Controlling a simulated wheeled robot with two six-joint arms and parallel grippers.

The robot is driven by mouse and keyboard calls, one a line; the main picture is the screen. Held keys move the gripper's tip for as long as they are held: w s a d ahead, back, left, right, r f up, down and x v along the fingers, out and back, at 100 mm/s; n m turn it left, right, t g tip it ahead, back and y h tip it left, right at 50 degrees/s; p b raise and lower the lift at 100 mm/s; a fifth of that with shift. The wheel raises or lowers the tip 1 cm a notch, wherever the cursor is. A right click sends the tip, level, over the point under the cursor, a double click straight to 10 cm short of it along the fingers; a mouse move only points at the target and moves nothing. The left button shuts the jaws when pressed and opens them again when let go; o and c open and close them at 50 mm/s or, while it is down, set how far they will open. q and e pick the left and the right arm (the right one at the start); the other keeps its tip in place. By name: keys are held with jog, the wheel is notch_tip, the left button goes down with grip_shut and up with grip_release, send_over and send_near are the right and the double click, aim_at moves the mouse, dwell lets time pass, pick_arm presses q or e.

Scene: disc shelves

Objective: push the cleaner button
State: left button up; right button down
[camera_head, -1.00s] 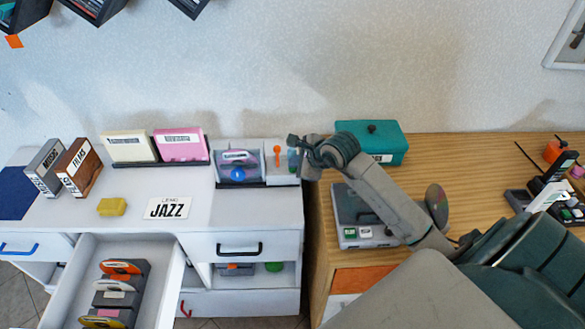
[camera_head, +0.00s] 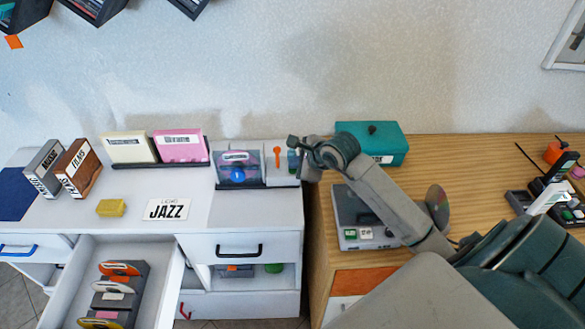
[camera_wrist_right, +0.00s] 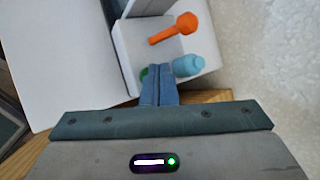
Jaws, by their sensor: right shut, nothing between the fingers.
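The cleaner (camera_head: 226,178) stands at the back right end of the white cabinet, with a clear-fronted case holding a disc. My left gripper is not in view.
An open drawer (camera_head: 171,284) with several discs juts out at the front left. Boxes (camera_head: 180,146) and a JAZZ card (camera_head: 166,209) sit on the cabinet top. A wooden desk (camera_head: 455,160) with a teal box (camera_head: 375,138) and a grey device (camera_head: 352,215) is right.

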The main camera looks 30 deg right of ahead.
jog(key=shift+r, duration=0.6)
jog(key=shift+r, duration=0.1)
jog(key=shift+r+p, duration=1.4)
jog(key=shift+r, duration=1.05)
jog(key=shift+f, duration=0.1)
